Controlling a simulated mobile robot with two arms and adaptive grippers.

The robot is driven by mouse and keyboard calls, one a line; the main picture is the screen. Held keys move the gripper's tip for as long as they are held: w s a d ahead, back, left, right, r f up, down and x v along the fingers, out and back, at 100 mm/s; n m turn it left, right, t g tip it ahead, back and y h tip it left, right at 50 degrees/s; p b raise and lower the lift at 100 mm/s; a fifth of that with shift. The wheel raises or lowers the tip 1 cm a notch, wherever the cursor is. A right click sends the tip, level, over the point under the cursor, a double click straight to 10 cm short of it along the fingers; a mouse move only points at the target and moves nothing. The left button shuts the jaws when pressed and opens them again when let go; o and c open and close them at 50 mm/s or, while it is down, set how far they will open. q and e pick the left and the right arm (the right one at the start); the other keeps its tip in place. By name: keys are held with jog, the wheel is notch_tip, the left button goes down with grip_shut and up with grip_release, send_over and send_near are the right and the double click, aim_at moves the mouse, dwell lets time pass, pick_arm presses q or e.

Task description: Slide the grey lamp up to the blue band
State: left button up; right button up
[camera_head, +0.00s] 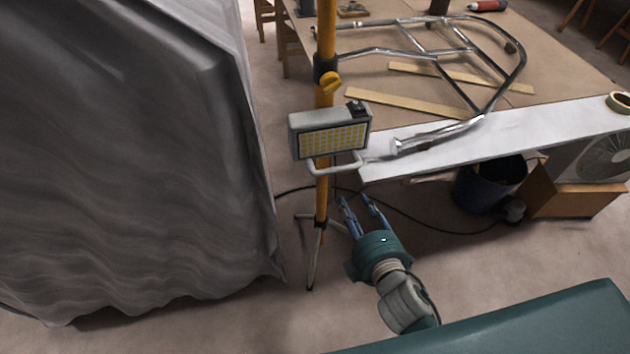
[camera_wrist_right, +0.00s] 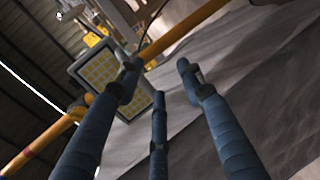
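The grey lamp (camera_head: 330,134), with a grid of yellow cells on its face and a grey handle below, sits on an upright yellow pole (camera_head: 325,25). Its lit-looking face also shows behind my fingers in the right wrist view (camera_wrist_right: 95,68). I cannot make out a blue band. My right gripper (camera_head: 355,199) is below and slightly right of the lamp in the head view, apart from it. Its blue fingers (camera_wrist_right: 158,72) are spread and empty. My left gripper is not in view.
A grey draped cover (camera_head: 130,150) stands close to the left of the pole. A white plank (camera_head: 520,133) and a table (camera_head: 400,75) with a bent metal tube frame (camera_head: 470,50) are to the right. A dark bucket (camera_head: 485,185) and cable lie below. Tripod legs (camera_head: 314,265) spread on the floor.

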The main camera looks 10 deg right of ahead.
jog(key=n+t, duration=0.1)
send_near(339, 170)
jog(key=x, duration=1)
jog(key=shift+d+p, duration=0.1)
jog(key=shift+p, duration=0.2)
jog(key=shift+w, duration=0.4)
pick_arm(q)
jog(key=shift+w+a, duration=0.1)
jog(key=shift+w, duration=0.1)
pick_arm(e)
jog(key=shift+c, duration=0.3)
jog(key=shift+f, duration=0.1)
grip_shut()
